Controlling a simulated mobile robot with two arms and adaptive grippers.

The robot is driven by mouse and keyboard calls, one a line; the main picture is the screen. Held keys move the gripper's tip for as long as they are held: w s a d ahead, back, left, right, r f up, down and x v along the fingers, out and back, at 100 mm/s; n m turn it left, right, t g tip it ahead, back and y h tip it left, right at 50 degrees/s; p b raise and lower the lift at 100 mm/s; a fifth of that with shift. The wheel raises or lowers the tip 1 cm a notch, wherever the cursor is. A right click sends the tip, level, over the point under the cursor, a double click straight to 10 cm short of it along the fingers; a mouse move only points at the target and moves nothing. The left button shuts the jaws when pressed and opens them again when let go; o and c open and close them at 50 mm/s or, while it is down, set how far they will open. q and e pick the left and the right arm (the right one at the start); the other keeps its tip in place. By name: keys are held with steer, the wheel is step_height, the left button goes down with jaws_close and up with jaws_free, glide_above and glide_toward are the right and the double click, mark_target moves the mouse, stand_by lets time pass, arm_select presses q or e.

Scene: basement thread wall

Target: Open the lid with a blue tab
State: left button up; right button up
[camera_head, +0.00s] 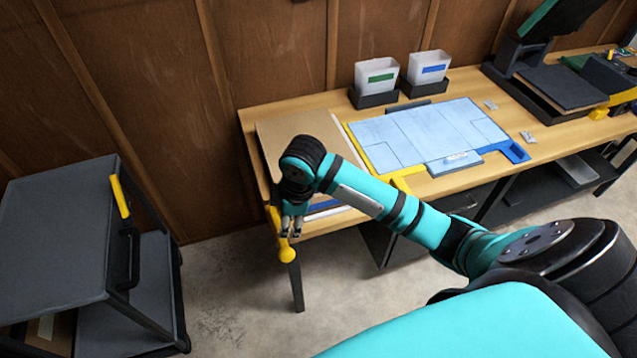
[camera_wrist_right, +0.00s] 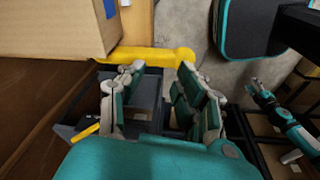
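A brown cardboard box (camera_head: 285,130) lies on the left end of the workbench, partly hidden behind my right arm. A blue and white edge (camera_head: 325,205) shows low at its front. In the wrist view the box (camera_wrist_right: 55,25) has a blue patch (camera_wrist_right: 110,8) on its side. I cannot tell whether this is the lid's tab. My right gripper (camera_head: 291,225) points down at the bench's left front corner, beside a yellow bar. In the wrist view its fingers (camera_wrist_right: 162,100) are apart with nothing between them. My left gripper (camera_wrist_right: 255,88) shows small at the right.
The yellow bar (camera_head: 286,252) ends in a rounded knob at the bench corner. A light blue sheet (camera_head: 410,135) with a blue corner piece (camera_head: 515,151) lies on the bench. White bins (camera_head: 377,75) stand behind it. A dark cart (camera_head: 60,230) stands left; bare floor lies between.

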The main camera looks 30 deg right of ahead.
steer(key=w+d+r+n+g+h, duration=0.1)
steer(key=w+d+r+n, duration=0.15)
steer(key=d+r, duration=0.45)
steer(key=w+d+r+n+g+h, duration=0.1)
steer(key=w+d+r, duration=0.35)
steer(key=r, duration=0.45)
arm_select(q)
steer(key=r+p, duration=0.2)
steer(key=shift+s+r+p, duration=0.3)
arm_select(e)
steer(key=shift+m, duration=0.25)
steer(key=f, duration=1.7)
steer(key=shift+s+d+f, duration=0.15)
steer(key=shift+s+d, duration=0.1)
jaws_close()
